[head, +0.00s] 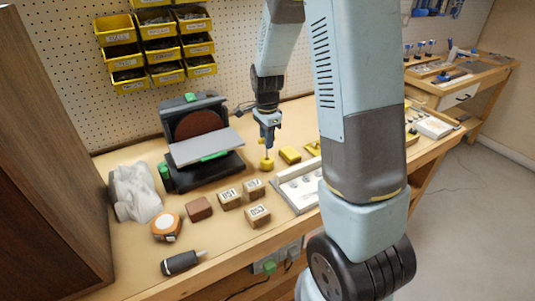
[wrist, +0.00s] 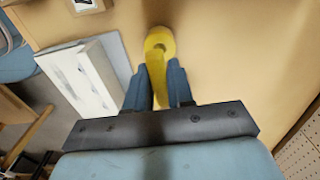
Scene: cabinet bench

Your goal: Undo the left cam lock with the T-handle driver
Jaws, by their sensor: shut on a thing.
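My gripper (head: 267,143) points down over the bench, behind the small wooden blocks. In the wrist view its two blue fingers (wrist: 160,88) are shut on a yellow piece (wrist: 160,41) with a round, ringed far end. In the head view the yellow piece (head: 267,163) hangs below the fingers, at or just above the bench top. I cannot tell for sure whether it is the T-handle driver. A pale fixture (head: 298,186) with small round parts lies to its right, partly hidden by my arm. I cannot make out the left cam lock.
A disc sander (head: 200,145) stands left of my gripper. A yellow block (head: 290,155) lies close to its right. Numbered wooden blocks (head: 229,197), a tape measure (head: 166,227) and a dark-handled tool (head: 183,262) lie toward the front. Yellow bins (head: 158,45) hang behind.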

